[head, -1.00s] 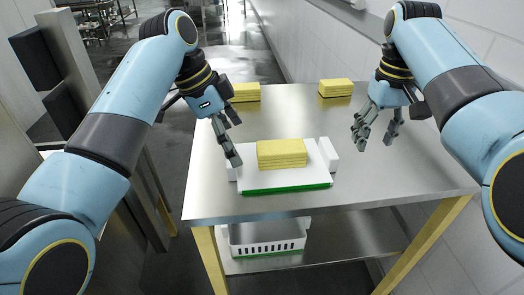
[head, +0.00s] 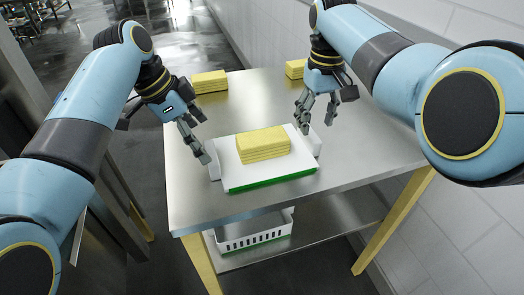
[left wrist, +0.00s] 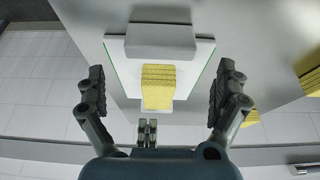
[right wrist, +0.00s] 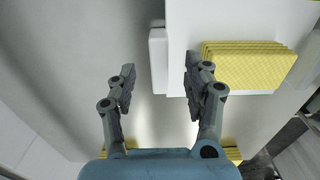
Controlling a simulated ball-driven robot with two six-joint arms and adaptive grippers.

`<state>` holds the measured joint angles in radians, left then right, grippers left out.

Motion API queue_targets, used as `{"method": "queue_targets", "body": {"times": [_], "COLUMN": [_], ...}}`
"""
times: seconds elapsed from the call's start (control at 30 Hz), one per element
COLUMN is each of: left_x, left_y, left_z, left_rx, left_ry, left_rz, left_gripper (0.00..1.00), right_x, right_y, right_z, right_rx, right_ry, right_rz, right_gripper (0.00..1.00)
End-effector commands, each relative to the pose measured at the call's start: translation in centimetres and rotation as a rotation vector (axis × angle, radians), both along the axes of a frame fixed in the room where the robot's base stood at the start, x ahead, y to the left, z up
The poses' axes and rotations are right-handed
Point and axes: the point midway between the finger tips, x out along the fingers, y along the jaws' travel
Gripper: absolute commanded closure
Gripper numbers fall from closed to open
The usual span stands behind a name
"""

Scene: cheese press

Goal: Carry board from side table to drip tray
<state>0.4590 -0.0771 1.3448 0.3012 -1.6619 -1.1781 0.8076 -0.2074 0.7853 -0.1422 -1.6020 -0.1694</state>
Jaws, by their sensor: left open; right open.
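The white board (head: 270,178) with a green front edge lies on the steel side table (head: 365,145). A yellow layered stack (head: 263,145) sits on it. White handle blocks stand at its left (head: 214,165) and right (head: 315,142) ends. My left gripper (head: 195,138) is open and empty just above and beside the left handle; in the left wrist view that handle (left wrist: 160,42) lies beyond the spread fingers. My right gripper (head: 317,112) is open and empty above the right handle; in the right wrist view that handle (right wrist: 158,60) shows between the fingertips. I cannot identify the drip tray.
Two more yellow stacks stand at the table's far edge, one at left (head: 210,82) and one at right (head: 296,68). A white slotted basket (head: 254,234) sits on the lower shelf. A tiled wall (head: 455,235) runs close along the right.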

Motion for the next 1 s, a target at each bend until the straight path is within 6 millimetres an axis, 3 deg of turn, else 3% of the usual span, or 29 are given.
{"method": "queue_targets", "body": {"times": [0.17, 0.33, 0.83, 1.0], "left_x": [0.3, 0.6, 0.7, 0.7], "left_y": [-1.3, -1.9, -2.2, -2.2], "left_z": [-3.2, -4.6, -5.5, -5.5], "left_rx": [0.000, 0.000, 0.000, 0.000], "left_ry": [0.003, 0.001, -0.001, -0.001], "left_rz": [-0.001, 0.000, 0.000, 0.000], "left_gripper": [0.00, 0.00, 0.00, 0.22], "right_x": [-0.1, 0.1, 0.0, 0.0], "right_y": [-0.1, -0.1, -0.1, -0.1], "right_z": [-3.4, -5.0, -6.0, -5.9], "right_rx": [-0.002, -0.002, -0.001, -0.001], "right_ry": [0.003, 0.000, -0.001, -0.001], "right_rz": [-0.002, -0.001, -0.002, -0.001], "right_gripper": [0.49, 0.49, 0.49, 0.71]}}
